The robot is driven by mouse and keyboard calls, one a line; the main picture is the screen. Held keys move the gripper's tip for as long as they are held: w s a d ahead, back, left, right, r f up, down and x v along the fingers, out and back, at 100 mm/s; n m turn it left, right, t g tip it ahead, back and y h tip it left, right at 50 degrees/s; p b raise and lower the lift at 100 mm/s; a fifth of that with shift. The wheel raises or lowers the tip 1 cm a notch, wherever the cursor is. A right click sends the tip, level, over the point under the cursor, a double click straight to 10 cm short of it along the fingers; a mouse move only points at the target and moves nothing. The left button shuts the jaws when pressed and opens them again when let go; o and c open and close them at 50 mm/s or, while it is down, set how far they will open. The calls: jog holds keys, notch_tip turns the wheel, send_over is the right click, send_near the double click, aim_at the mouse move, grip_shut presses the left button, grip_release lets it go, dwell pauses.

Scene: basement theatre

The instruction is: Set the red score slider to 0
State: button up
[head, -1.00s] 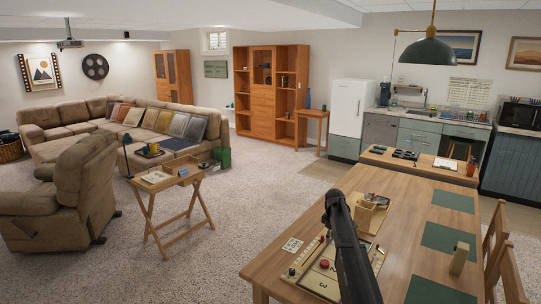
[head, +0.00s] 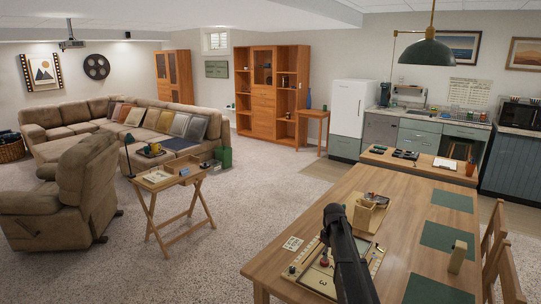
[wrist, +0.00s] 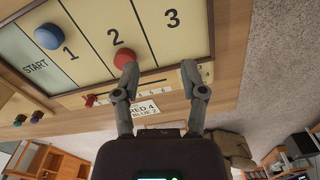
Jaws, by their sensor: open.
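The shuffleboard-like game board (head: 312,284) lies on the wooden table, partly hidden by my arm in the head view. In the wrist view, its edge carries a pale numbered score strip (wrist: 70,101). A small red slider (wrist: 90,100) sits on that strip, left of my left finger. My gripper (wrist: 160,72) is open and empty, with its fingers over the strip and board edge. The left finger covers some of the numbers. A red puck (wrist: 125,58) and a blue puck (wrist: 47,37) lie on the board. A card (wrist: 144,107) reads RED 4, BLUE 2.
Small dark knobs (wrist: 37,116) show at the left of the wrist view. A wooden holder (head: 365,214) stands beyond the board, near my arm. A wooden block (head: 458,257) and green placemats (head: 437,237) are on the right of the table.

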jog(key=s+a+m, duration=0.2)
jog(key=s+m, duration=0.2)
jog(key=s, duration=1.1)
jog(key=s+a+r+m+p, duration=0.1)
jog(key=s+a+m, duration=0.2)
jog(key=s, duration=1.2)
jog(key=shift+s+a+r+m, duration=0.25)
jog(key=shift+s+m, duration=0.15)
jog(key=shift+m, duration=0.1)
